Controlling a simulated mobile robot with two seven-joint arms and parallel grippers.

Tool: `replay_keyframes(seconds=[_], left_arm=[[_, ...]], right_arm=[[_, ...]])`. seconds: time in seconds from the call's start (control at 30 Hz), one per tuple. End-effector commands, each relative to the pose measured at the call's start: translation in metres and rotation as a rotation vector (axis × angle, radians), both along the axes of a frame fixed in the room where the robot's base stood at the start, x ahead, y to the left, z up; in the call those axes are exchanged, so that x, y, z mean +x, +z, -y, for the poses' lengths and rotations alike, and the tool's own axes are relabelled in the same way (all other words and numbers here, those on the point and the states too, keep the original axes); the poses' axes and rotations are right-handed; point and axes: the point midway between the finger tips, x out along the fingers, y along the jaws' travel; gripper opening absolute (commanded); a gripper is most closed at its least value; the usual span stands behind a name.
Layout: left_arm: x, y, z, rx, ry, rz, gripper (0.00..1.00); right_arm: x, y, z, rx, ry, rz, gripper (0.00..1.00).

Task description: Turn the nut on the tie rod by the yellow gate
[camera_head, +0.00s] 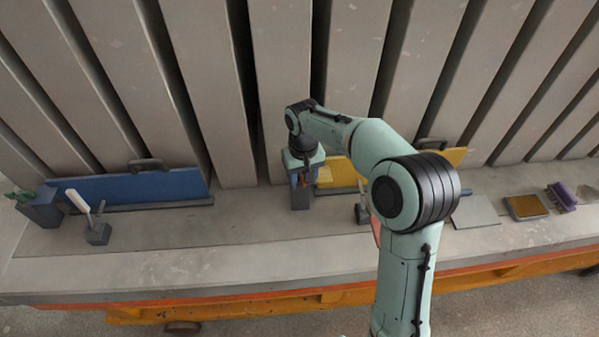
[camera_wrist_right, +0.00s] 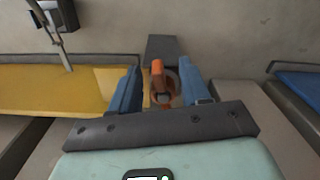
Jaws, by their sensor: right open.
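The yellow gate (camera_head: 342,173) stands on the ledge right of centre, partly behind my right arm. It also shows at the left of the right wrist view (camera_wrist_right: 60,88). My right gripper (camera_wrist_right: 163,92) is open, with its blue-grey fingers on either side of an orange nut (camera_wrist_right: 157,78). The tie rod in the nut is seen nearly end-on. A dark grey block (camera_wrist_right: 165,48) sits just beyond the nut; it also shows under the gripper in the head view (camera_head: 300,199). I cannot tell whether the fingers touch the nut. My left gripper is out of view.
A blue gate (camera_head: 140,186) stands to the left. A yellow-topped block (camera_head: 525,206) and a purple brush (camera_head: 561,197) lie at right. Grey panels rise behind.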

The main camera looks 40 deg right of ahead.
Motion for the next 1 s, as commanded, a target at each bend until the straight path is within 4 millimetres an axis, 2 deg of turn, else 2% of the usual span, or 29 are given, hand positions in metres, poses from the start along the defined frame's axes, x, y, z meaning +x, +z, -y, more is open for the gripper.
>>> replay_keyframes(seconds=[0.13, 0.23, 0.5, 0.7, 0.83, 1.0], left_arm=[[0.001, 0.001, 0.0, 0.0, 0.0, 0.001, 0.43], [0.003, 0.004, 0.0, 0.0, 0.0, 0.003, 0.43], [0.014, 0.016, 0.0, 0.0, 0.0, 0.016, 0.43], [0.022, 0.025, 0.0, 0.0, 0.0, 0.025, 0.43], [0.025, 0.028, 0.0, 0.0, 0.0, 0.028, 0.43], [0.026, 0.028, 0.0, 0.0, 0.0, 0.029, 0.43]], right_arm=[[0.0, 0.006, 0.0, 0.0, 0.0, 0.0, 0.46], [0.001, 0.02, 0.0, -0.001, 0.0, 0.002, 0.46], [0.002, 0.082, 0.0, 0.0, 0.0, 0.007, 0.46], [0.001, 0.118, 0.0, 0.0, 0.0, 0.005, 0.46], [0.001, 0.13, 0.0, 0.0, 0.0, 0.004, 0.46], [0.0, 0.135, 0.0, 0.0, 0.001, 0.0, 0.46]])
